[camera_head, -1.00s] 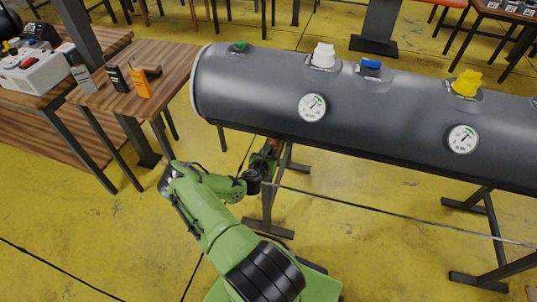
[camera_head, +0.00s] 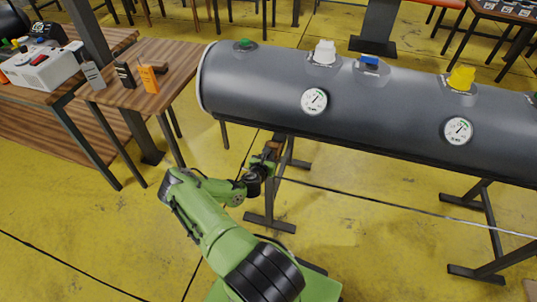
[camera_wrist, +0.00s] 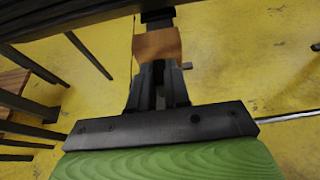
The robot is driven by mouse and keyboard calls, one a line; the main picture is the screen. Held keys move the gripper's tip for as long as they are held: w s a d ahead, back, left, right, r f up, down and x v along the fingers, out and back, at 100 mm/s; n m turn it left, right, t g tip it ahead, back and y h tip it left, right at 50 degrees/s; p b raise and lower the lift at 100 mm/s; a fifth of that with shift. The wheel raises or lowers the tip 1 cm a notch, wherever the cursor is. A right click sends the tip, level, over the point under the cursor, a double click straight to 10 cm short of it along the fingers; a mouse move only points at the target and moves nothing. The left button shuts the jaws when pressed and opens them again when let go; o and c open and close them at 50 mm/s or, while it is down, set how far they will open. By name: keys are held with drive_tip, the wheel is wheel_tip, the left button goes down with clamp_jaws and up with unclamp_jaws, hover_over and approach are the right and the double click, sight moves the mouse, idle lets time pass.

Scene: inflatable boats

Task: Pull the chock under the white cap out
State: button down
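The white cap (camera_head: 325,52) stands on top of the dark grey tank (camera_head: 260,100). The brown wooden chock (camera_head: 272,149) shows at the near side of the tank, by the top of the left stand, below the white cap. In the wrist view the chock (camera_wrist: 158,45) lies right at the fingertips and hides them. My gripper (camera_head: 265,160) reaches low, under the near edge of the tank. Its dark fingers (camera_wrist: 160,76) are close together with a narrow gap and appear shut on the near end of the chock. The exact contact is hidden.
The left metal stand (camera_head: 270,220) is close beside my gripper, with the tank just above. The right stand (camera_head: 490,225) is farther off. A wooden table (camera_head: 150,85) with small items stands at left. The yellow floor in front is open.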

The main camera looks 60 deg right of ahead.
drive_tip(key=shift+a+f, duration=0.1)
drive_tip(key=shift+a, duration=0.2)
drive_tip(key=c, duration=1.1)
unclamp_jaws()
drive_tip(key=p+v, duration=0.3)
drive_tip(key=v, duration=1.2)
drive_tip(key=shift+a+r, duration=0.3)
